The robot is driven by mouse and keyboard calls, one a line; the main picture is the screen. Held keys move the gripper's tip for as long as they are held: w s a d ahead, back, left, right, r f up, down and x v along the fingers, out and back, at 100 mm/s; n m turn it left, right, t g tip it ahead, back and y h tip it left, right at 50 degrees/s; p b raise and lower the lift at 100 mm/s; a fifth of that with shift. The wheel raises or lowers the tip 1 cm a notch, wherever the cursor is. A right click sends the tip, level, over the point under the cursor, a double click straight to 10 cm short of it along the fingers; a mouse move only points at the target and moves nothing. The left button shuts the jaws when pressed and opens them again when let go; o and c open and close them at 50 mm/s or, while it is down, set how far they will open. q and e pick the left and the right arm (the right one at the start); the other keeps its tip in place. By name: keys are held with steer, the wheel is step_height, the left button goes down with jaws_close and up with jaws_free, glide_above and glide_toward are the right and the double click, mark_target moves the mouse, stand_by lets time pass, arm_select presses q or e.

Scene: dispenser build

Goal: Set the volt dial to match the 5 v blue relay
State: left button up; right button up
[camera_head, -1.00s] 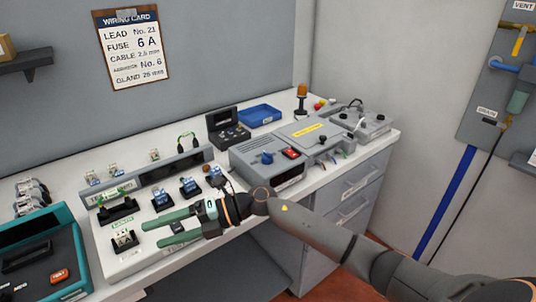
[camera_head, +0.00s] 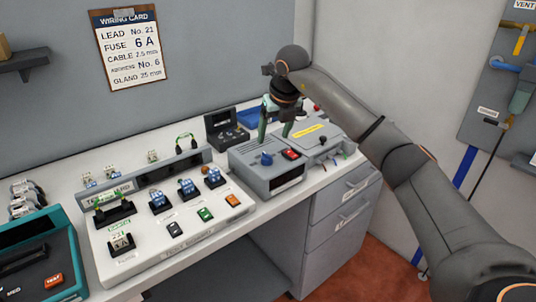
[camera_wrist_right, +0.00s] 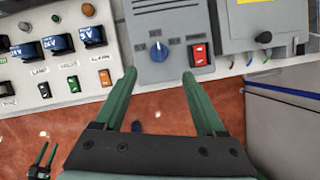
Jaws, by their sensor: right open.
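Blue relays (camera_head: 187,188) stand in a row on the test board; the right-hand one (camera_wrist_right: 92,36) seems to read 5 V. What seems my left gripper (camera_wrist_right: 44,154) shows small in the wrist view.
The grey box with a yellow label (camera_head: 309,133) stands directly right of the supply box. A dark instrument (camera_head: 224,130) and blue tray (camera_head: 252,117) stand behind. The board has coloured buttons (camera_head: 205,214) in front. A teal device (camera_head: 40,262) is at left.

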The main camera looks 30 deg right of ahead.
mark_target(268, 155)
steer(key=x, duration=0.9)
steer(key=shift+w+f+p, duration=0.1)
steer(key=shift+f+p, duration=0.25)
steer(key=shift+f, duration=0.05)
jaws_close()
